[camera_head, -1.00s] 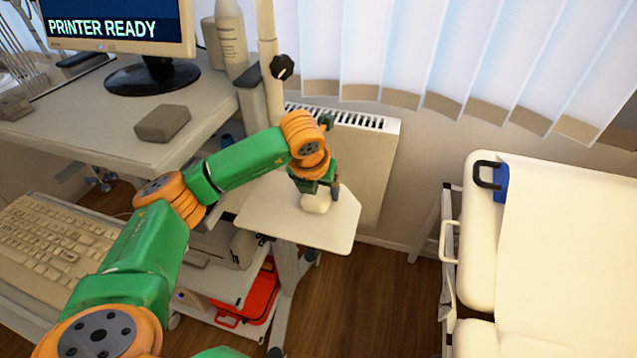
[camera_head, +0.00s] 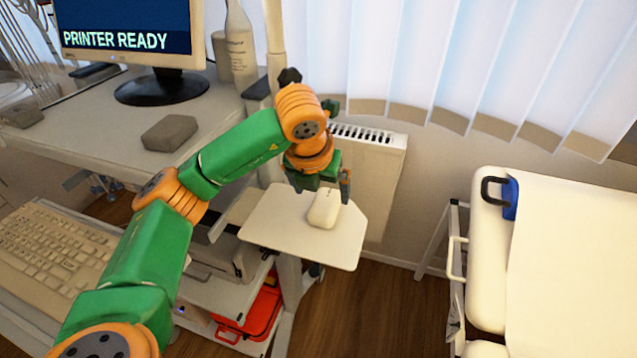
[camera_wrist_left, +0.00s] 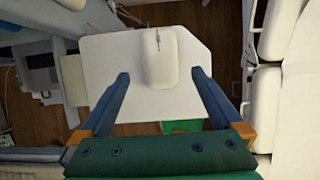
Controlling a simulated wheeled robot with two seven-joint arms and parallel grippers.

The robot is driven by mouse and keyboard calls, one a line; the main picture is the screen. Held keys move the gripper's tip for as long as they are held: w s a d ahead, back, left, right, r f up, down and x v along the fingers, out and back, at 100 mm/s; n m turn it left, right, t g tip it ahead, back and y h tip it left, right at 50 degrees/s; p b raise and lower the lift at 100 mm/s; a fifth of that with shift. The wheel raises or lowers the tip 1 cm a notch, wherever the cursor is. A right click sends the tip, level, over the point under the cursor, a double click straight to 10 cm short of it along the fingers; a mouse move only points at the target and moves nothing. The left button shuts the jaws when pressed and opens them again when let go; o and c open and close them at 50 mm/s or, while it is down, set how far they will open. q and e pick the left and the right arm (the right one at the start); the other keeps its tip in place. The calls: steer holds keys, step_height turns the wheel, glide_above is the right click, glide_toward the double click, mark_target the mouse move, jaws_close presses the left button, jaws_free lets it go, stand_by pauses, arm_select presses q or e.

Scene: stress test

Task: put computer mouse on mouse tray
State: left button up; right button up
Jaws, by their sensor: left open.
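The white computer mouse (camera_head: 323,209) lies on the white mouse tray (camera_head: 290,231), toward the tray's right side in the head view. In the left wrist view the mouse (camera_wrist_left: 160,57) rests on the tray (camera_wrist_left: 110,62) near its middle, ahead of the fingertips. My left gripper (camera_head: 322,187) is open just above and behind the mouse. In the left wrist view its two fingers (camera_wrist_left: 159,75) stand wide apart, one to each side of the mouse's near end, with gaps between. Nothing is held. My right gripper is not in view.
A keyboard (camera_head: 50,252) lies at the left, below a desk with a monitor (camera_head: 130,30) and a grey block (camera_head: 170,132). A radiator (camera_head: 372,175) stands behind the tray. A padded couch (camera_head: 490,260) is at the right, with open floor between it and the tray.

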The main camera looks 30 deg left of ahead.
arm_select(q)
steer(key=v, duration=0.5)
